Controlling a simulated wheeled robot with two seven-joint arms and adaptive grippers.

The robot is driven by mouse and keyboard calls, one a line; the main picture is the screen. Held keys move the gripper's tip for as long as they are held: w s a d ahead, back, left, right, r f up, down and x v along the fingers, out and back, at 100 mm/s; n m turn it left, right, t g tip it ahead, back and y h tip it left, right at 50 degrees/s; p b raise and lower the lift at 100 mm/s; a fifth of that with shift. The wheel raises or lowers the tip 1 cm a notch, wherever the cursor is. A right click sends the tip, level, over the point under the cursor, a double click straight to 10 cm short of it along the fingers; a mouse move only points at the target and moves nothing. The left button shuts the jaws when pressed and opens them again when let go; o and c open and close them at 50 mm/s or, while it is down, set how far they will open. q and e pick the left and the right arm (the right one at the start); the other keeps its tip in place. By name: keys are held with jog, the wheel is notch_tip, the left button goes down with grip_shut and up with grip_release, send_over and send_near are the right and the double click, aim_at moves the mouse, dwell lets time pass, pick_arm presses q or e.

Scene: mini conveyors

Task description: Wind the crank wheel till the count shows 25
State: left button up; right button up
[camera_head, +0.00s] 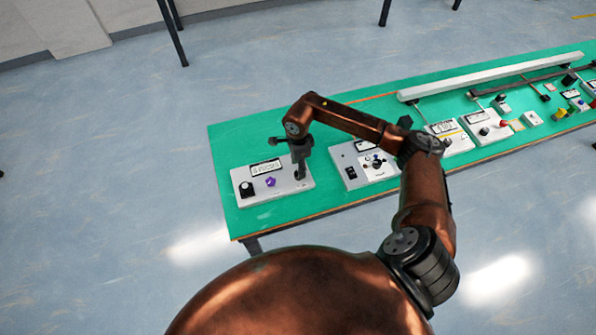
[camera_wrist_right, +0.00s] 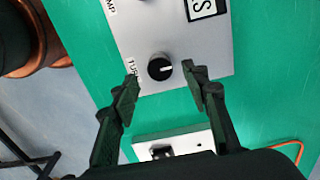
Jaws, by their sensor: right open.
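In the head view a white panel box (camera_head: 241,178) stands at the left end of the green table. It carries a small display (camera_head: 265,168), a black knob (camera_head: 247,189) and a purple knob (camera_head: 270,181). The display's number is too small to read. My right gripper (camera_head: 300,173) points down over the panel's right end. In the right wrist view a round black knob (camera_wrist_right: 160,67) with a white mark sits ahead of the open fingers of that gripper (camera_wrist_right: 162,88), roughly centred. The fingers look apart from it. I cannot tell which part is the crank wheel. My left gripper is not in view.
A second panel box (camera_head: 341,160) with a black switch stands close to the right; it also shows in the right wrist view (camera_wrist_right: 200,138). Several more devices and a long white rail (camera_head: 490,76) fill the right side of the green table (camera_head: 232,141).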

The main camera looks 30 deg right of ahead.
jog(key=shift+f, duration=1.8)
jog(key=shift+c, duration=0.6)
grip_shut()
